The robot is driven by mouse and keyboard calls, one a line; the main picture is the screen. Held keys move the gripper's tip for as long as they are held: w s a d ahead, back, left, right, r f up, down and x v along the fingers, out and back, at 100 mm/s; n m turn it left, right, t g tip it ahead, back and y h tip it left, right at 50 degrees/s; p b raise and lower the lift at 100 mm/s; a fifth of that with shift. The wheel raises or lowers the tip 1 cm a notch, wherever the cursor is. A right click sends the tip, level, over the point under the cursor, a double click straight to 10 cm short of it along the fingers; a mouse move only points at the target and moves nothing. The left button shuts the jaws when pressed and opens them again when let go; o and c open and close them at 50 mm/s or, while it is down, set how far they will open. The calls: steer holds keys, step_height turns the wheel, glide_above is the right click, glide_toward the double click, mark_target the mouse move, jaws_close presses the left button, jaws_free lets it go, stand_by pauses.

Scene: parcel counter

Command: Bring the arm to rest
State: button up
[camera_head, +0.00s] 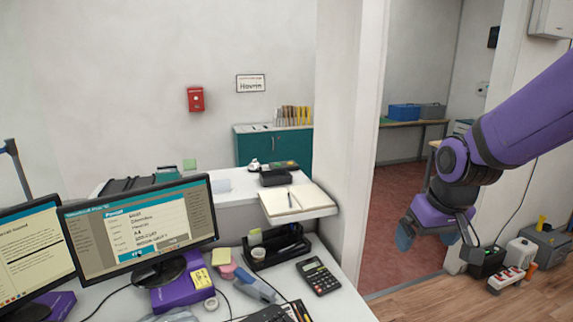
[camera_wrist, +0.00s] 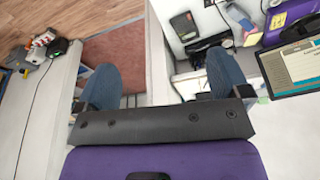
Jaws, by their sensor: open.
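My purple arm (camera_head: 530,115) reaches in from the right edge in the head view. My gripper (camera_head: 437,238) hangs in the air at its end, in front of the doorway and the wood floor. In the wrist view, the two blue fingers of my gripper (camera_wrist: 163,78) stand wide apart with nothing between them. The end of a white wall shows beyond the gap. The gripper touches nothing that I can see.
A white counter (camera_head: 345,300) on the left bears two monitors (camera_head: 140,230), a calculator (camera_head: 318,276) and an open notebook (camera_head: 295,200). A wall end (camera_head: 345,130) stands between counter and doorway. A power strip (camera_head: 506,279) and boxes lie on the floor at right.

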steer(key=s+d+r+t, duration=0.1)
steer(key=s+d+r, duration=0.1)
steer(key=s+r, duration=0.4)
steer(key=s+d+r+m+t, duration=0.1)
steer(key=s+r, duration=0.5)
steer(key=s, duration=0.4)
steer(key=shift+s+d+r+m+h, duration=0.2)
steer(key=shift+d+m+h, duration=0.1)
steer(key=shift+d, duration=0.1)
jaws_close()
stand_by(0.8)
